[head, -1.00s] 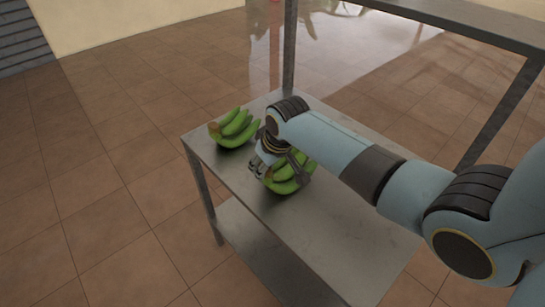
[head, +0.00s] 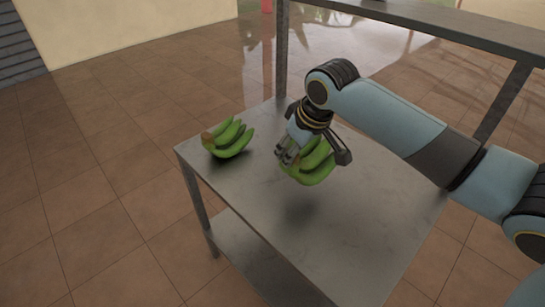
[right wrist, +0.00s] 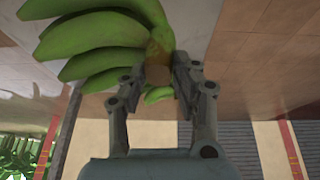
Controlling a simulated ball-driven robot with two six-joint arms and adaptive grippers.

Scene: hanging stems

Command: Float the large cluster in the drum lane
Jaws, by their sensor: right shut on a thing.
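A green banana cluster (head: 312,166) hangs in my right gripper (head: 312,152) above the metal table, with its shadow on the top below it. In the right wrist view the gripper (right wrist: 160,75) is shut on the brown stem end of this cluster (right wrist: 95,35), whose fingers spread to the left. A second green banana cluster (head: 229,139) lies on the table's far left corner, apart from the gripper. I cannot tell which cluster is the larger. No drum lane can be made out. My left gripper is not in view.
The metal table (head: 330,235) has a bare top toward the front and a lower shelf (head: 245,255). A metal post (head: 281,60) and a raised rail (head: 450,28) stand behind it. Tiled floor (head: 90,200) lies open to the left.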

